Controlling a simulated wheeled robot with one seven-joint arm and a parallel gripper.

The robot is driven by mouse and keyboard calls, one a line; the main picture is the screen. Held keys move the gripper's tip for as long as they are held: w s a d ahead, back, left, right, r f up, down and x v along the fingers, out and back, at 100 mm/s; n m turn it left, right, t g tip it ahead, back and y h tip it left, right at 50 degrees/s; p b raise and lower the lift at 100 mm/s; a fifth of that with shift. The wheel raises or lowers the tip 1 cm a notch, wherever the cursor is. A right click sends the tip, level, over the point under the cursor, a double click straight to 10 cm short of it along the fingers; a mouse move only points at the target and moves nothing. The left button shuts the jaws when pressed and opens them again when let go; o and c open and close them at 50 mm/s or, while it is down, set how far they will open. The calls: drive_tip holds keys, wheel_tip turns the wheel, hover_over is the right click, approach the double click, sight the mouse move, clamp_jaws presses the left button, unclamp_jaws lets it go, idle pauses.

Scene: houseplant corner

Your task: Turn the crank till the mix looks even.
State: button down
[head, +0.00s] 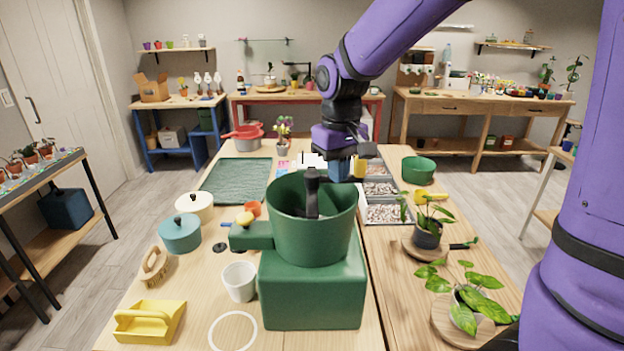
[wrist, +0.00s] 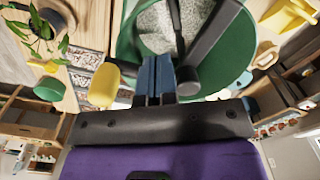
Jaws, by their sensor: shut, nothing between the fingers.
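A green mixer (head: 315,290) stands on the near table, its open drum (head: 312,235) on top. The drum shows in the wrist view (wrist: 240,75), holding a pale, grey-speckled mix (wrist: 155,25); how even it is cannot be judged fully. A dark crank bar (head: 312,190) rises over the drum; it also crosses the drum in the wrist view (wrist: 210,45). A yellow grip (head: 359,168) shows beside my gripper (head: 340,170), and in the wrist view (wrist: 104,86). My blue fingers (wrist: 154,78) are shut and empty beside it. Whether they touch it, or how it joins the bar, is unclear.
A white cup (head: 239,282), a teal pot (head: 180,234) and a yellow carrier (head: 150,322) stand left of the mixer. Gravel trays (head: 385,214) lie behind it. Potted plants (head: 428,235) and a green bowl (head: 418,170) stand to the right.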

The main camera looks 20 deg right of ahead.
drive_tip(key=shift+f, duration=0.1)
drive_tip(key=shift+f, duration=1.65)
